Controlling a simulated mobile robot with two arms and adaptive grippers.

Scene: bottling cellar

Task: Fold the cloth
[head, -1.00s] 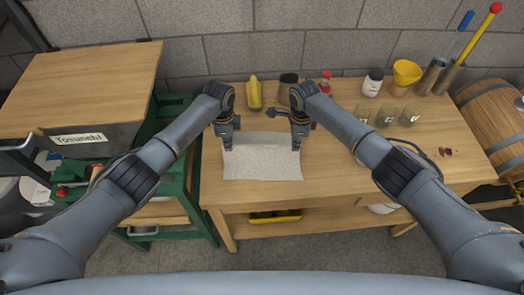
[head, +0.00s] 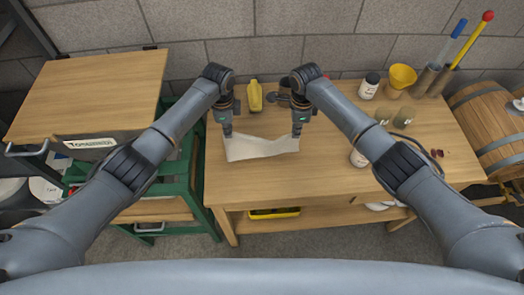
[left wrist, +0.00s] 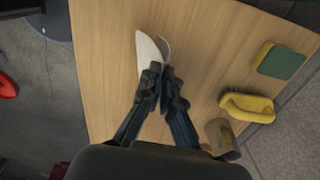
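The pale grey-white cloth (head: 262,149) is on the wooden workbench, its upper edge sagging between my two grippers and its lower edge uneven. My left gripper (head: 228,134) is at the cloth's left upper corner. In the left wrist view, the left fingers (left wrist: 160,72) are closed together on the cloth (left wrist: 150,52), which bends up at both sides of the tips. My right gripper (head: 297,132) is at the right upper corner, and its fingers appear closed on the cloth there. The layers under the raised part are hidden.
The workbench (head: 300,185) is clear in front of the cloth. A barrel (head: 488,118) stands beyond.

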